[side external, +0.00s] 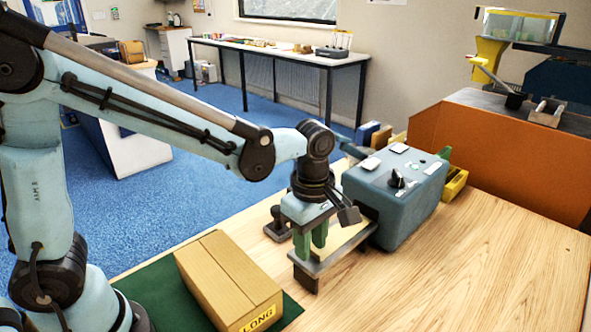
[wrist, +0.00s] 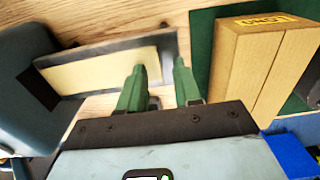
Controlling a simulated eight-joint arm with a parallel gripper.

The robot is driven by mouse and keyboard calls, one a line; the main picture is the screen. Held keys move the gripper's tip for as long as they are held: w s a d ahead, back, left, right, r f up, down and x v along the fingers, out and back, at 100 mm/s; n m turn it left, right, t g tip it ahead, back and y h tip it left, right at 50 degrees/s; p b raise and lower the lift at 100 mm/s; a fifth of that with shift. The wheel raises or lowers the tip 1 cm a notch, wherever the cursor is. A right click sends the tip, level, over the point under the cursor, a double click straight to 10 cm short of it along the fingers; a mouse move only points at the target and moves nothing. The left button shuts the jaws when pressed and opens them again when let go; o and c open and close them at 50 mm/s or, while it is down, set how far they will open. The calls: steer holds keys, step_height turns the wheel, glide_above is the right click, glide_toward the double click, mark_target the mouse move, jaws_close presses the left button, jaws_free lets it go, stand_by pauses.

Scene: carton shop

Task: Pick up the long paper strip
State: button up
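The long paper strip (wrist: 100,69) is cream and flat. It lies on a narrow grey tray (wrist: 169,44) that sticks out from a blue-grey machine (wrist: 25,105). The strip also shows in the side view (side external: 348,241), running from the machine (side external: 395,192) towards my gripper. My gripper (side external: 311,240) points down at the tray's outer end, beyond much of the strip. Its two green fingers (wrist: 159,65) are apart, with nothing seen held between them. The fingers hide part of the strip's outer end, and I cannot tell whether they touch it.
A closed carton (side external: 228,280) marked LONG lies on a green mat (side external: 150,283) beside the tray. A small dark fixture (side external: 277,229) stands behind the gripper. A yellow bin (side external: 454,184) is behind the machine. The wooden table (side external: 460,270) is clear at the front right.

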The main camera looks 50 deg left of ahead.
steer(key=shift+f, duration=0.35)
jaws_close()
steer(key=shift+r, duration=0.1)
